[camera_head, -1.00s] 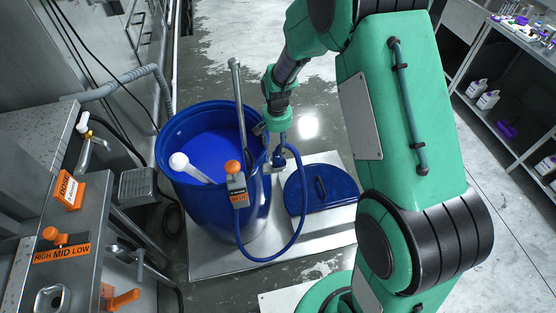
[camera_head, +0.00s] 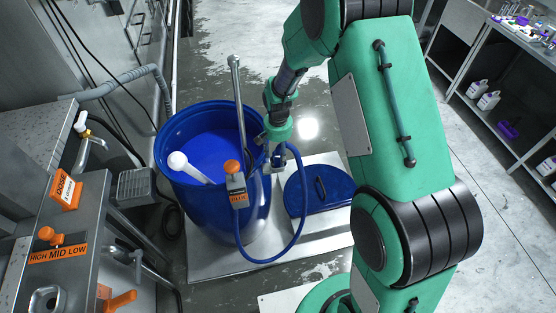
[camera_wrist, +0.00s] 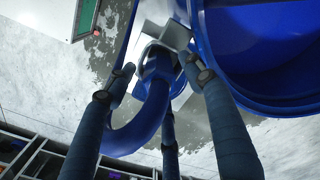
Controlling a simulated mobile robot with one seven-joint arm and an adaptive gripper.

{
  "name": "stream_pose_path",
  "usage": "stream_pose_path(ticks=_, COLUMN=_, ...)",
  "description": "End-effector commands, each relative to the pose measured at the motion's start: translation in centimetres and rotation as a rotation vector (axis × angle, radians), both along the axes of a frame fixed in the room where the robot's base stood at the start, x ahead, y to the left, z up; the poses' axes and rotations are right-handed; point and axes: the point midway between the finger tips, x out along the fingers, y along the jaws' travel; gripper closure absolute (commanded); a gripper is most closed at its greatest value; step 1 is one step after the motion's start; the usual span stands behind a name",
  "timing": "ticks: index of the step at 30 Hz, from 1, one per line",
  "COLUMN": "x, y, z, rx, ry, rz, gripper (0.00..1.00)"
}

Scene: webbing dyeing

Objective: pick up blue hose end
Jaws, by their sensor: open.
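The blue hose (camera_head: 301,205) loops from the pump on the blue drum (camera_head: 256,212) down past the platform and up to my gripper (camera_head: 276,163) at the drum's right rim. In the wrist view the blue hose end (camera_wrist: 158,66) sits by a pale grey bracket (camera_wrist: 166,36) beside the drum's rim. My gripper's dark fingers (camera_wrist: 160,72) are open on either side of the hose end, with a third finger below. Whether they touch the hose cannot be told. In the head view the hose end is mostly hidden by my gripper.
The drum holds blue liquid and a white scoop (camera_head: 180,162). A metal rod and a pump with an orange knob (camera_head: 232,167) stand at its rim. A blue lid (camera_head: 318,190) lies on the platform to the right. A steel control bench (camera_head: 85,215) is at left.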

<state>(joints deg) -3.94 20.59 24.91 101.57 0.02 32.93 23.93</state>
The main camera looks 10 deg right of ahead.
Motion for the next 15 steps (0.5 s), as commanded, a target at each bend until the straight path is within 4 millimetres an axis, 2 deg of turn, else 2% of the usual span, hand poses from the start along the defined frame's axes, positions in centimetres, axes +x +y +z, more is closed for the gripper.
stream_pose_path(ticks=11, x=0.0, y=0.01, z=0.03, rx=0.0, ry=0.0, rz=0.0, gripper=0.47)
stream_pose_path(ticks=12, x=0.0, y=0.01, z=0.03, rx=0.0, ry=0.0, rz=0.0, gripper=0.49)
stream_pose_path(ticks=15, x=0.0, y=0.0, z=0.03, rx=0.0, ry=0.0, rz=0.0, gripper=0.69)
